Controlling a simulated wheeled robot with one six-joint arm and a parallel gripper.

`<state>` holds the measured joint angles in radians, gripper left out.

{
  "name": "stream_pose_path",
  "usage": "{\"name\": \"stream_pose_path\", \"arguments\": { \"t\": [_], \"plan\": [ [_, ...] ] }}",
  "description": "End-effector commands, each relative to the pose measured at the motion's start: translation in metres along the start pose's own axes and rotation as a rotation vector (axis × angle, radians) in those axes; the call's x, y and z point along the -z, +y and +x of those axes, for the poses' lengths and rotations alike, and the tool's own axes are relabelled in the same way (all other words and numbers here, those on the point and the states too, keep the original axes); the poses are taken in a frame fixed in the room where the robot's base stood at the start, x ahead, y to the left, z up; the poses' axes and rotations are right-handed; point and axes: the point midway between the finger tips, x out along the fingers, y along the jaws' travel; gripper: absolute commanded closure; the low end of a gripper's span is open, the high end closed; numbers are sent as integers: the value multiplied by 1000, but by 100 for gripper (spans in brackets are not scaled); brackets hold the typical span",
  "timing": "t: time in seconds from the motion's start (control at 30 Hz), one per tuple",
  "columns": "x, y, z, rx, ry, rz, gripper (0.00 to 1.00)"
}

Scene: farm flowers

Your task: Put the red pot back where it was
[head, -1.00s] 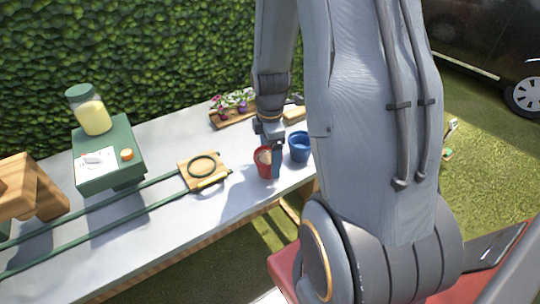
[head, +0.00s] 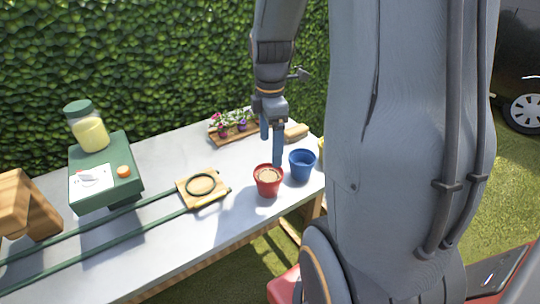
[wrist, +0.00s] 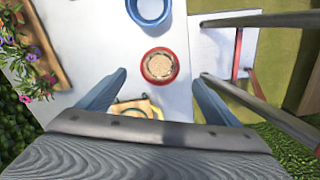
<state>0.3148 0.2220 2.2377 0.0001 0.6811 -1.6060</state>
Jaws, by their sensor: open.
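The red pot (head: 267,187) stands upright on the grey table near its front edge, filled with tan grainy material. In the wrist view the red pot (wrist: 160,52) shows from above, beyond and between the fingertips. My gripper (head: 272,148) is open and empty, with its fingers above and behind the pot, apart from it. In the wrist view my gripper (wrist: 160,78) has a finger on each side of the picture with nothing between them touching. The blue pot (head: 302,166) stands just right of the red pot; it also shows in the wrist view (wrist: 149,10).
A wooden board with a dark ring (head: 202,186) lies left of the pots, at the end of green rails. A green box (head: 106,172) with a jar on it stands further left. A flower tray (head: 236,134) is at the back. Bare table lies around the red pot.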

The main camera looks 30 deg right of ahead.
Motion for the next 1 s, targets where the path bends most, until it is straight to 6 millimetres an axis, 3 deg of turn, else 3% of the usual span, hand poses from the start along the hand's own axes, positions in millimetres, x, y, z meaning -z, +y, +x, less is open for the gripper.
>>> {"name": "stream_pose_path", "arguments": {
  "t": [0.27, 0.7, 1.0],
  "plan": [
    [15, -10, -6, -8, 1, 123, 15],
    [90, -82, 12, -57, 48, 963, 15],
    [107, -108, 19, -61, 81, 1272, 15]
  ]
}}
